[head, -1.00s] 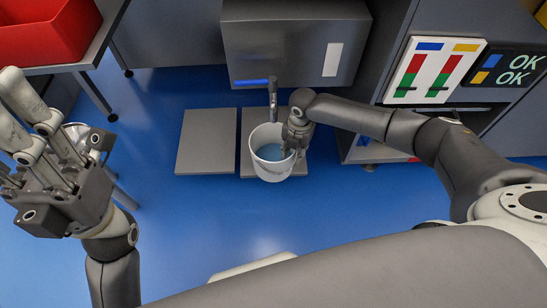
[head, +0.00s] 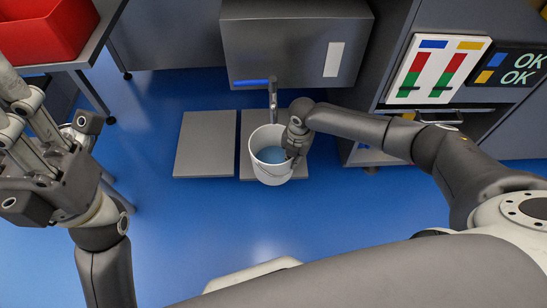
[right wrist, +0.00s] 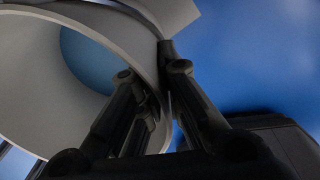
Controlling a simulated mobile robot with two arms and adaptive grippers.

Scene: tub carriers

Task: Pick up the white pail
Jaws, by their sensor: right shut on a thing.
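The white pail (head: 272,177), open at the top with blue liquid inside, is at the right-hand grey plate (head: 246,128), below the tap. Whether its base touches the plate is hard to tell. My right gripper (head: 292,148) is shut on the pail's right rim, one finger inside and one outside. The right wrist view shows the pail's wall (right wrist: 30,70) between the dark fingers (right wrist: 152,68). My left gripper (head: 22,115) is at the left with its fingers spread, apart from the pail; its fingertips are partly cut off by the picture edge.
A metal unit (head: 290,50) with a tap (head: 272,95) stands right behind the pail. A second grey plate (head: 205,145) lies to its left. A cabinet (head: 400,30) with a coloured gauge panel and an OK sign is at the right. A red bin (head: 45,30) sits top left.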

